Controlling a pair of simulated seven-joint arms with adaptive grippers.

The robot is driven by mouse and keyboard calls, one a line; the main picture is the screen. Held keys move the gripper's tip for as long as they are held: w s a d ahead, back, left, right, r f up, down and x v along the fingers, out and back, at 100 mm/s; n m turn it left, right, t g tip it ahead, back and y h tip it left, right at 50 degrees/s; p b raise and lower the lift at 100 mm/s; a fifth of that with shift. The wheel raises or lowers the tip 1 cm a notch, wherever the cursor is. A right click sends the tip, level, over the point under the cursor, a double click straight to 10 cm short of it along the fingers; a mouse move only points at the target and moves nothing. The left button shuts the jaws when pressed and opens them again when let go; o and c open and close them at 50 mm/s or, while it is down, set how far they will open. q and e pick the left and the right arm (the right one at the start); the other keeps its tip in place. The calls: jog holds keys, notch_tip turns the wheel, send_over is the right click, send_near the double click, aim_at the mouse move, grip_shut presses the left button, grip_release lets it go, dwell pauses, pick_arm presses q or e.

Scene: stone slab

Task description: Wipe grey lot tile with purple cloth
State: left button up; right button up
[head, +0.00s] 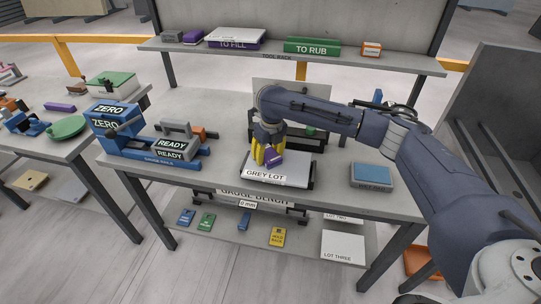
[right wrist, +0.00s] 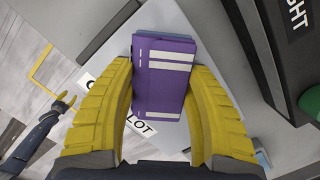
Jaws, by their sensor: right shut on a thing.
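The grey lot tile (head: 290,168) is a pale slab with a "GREY LOT" label on its front edge, in a dark holder on the workbench. My right gripper (head: 268,158) is over the left part of the tile, pointing down. Its yellow fingers are shut on the purple cloth (head: 274,157), a folded block with white stripes. In the right wrist view the cloth (right wrist: 164,75) sits between both fingers (right wrist: 165,95), with the tile (right wrist: 215,50) behind it. I cannot tell whether the cloth touches the tile.
A blue gauge stand (head: 118,128) marked "ZERO" and a grey "READY" block (head: 172,146) are left of the tile. A blue-topped block (head: 372,176) lies to its right. The tool rack shelf (head: 290,56) spans the back. Several small blocks and tiles lie on the lower shelf.

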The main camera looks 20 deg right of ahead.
jog(key=shift+r, duration=4.05)
